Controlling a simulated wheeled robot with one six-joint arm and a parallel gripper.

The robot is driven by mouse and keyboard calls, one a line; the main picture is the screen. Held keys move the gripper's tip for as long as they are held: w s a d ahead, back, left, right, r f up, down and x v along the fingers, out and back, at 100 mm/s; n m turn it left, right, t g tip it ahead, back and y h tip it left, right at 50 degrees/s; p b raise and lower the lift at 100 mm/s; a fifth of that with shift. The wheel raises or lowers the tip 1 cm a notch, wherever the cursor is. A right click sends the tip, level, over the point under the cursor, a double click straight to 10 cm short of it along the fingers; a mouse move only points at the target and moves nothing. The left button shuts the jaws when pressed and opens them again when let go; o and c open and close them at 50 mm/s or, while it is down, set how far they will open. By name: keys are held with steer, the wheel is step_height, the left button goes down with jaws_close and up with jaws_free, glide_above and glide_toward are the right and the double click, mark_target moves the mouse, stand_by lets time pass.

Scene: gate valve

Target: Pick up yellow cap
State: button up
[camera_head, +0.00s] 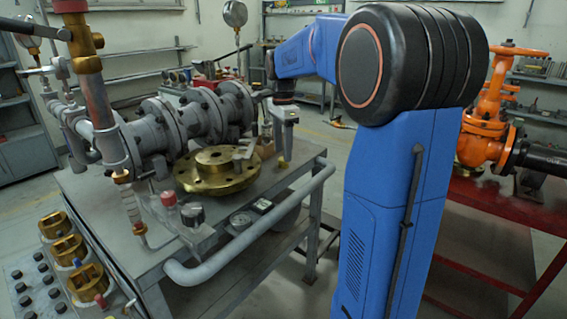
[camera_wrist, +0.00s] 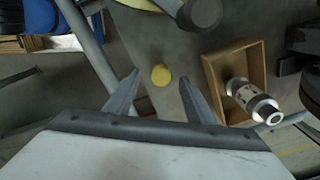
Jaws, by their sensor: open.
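The small round yellow cap (camera_wrist: 160,75) shows in the wrist view, on the grey table top between my two fingertips. In the head view the yellow cap (camera_head: 283,163) is near the table's right side, below my gripper. My gripper (camera_wrist: 159,79) is open, with a finger on each side of the cap in the picture and nothing held. The fingers look to be above the cap, but I cannot tell the exact height.
A wooden box (camera_wrist: 217,83) with a silver cylinder (camera_wrist: 250,98) is right of the cap. A grey rail (camera_head: 255,238) runs along the edge.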

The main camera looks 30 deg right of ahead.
mark_target(283, 163)
steer(key=shift+d+f, duration=0.2)
steer(key=shift+f, duration=1.65)
steer(key=shift+c, duration=0.6)
steer(key=c, duration=1)
steer(key=shift+w+r, duration=0.1)
steer(key=shift+r, duration=0.05)
